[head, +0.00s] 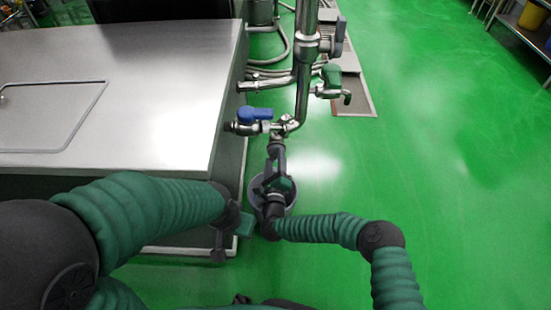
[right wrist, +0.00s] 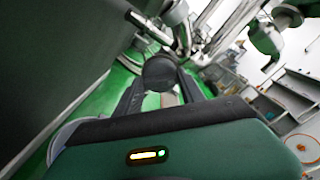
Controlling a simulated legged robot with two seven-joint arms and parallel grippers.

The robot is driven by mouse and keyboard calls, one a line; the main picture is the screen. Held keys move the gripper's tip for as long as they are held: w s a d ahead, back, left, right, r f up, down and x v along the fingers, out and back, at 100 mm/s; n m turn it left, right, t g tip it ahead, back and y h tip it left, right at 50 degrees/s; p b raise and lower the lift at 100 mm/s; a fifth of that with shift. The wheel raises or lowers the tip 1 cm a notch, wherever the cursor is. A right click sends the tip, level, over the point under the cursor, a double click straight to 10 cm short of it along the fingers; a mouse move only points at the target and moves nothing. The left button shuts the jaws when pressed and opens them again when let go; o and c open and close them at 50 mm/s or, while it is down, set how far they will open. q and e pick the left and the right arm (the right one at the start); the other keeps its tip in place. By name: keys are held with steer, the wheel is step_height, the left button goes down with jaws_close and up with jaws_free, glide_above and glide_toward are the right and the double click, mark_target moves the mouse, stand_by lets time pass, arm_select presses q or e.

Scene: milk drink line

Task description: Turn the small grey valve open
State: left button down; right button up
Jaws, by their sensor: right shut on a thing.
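My right gripper (head: 277,160) reaches up to the lower end of the steel pipework. In the right wrist view its two dark fingers (right wrist: 160,82) are shut on a dark grey rounded piece (right wrist: 160,72), which looks like the small grey valve's handle. In the head view the fingers mostly hide this piece, so how far it is turned cannot be told. A blue-handled valve (head: 256,114) sits just above and left of the gripper. My left gripper (head: 233,222) is low beside the steel cabinet's corner, away from the valves; its jaws are not clear.
A grey bucket (head: 290,192) stands on the floor under my right gripper. The steel cabinet (head: 150,60) fills the left. Green floor on the right is clear.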

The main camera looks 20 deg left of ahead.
steer(key=n, duration=0.2)
steer(key=n+p, duration=0.1)
steer(key=n, duration=0.1)
steer(key=shift+s+a+f+n, duration=0.1)
steer(key=shift+s+a+n, duration=0.1)
steer(key=shift+n, duration=0.1)
steer(key=shift+f+n+p, duration=0.2)
steer(key=shift+n+p, duration=0.35)
steer(key=shift+n, duration=1.25)
steer(key=shift+f, duration=0.1)
steer(key=o, duration=1.4)
steer(key=shift+w, duration=0.1)
steer(key=shift+c, duration=0.2)
steer(key=shift+r, duration=0.2)
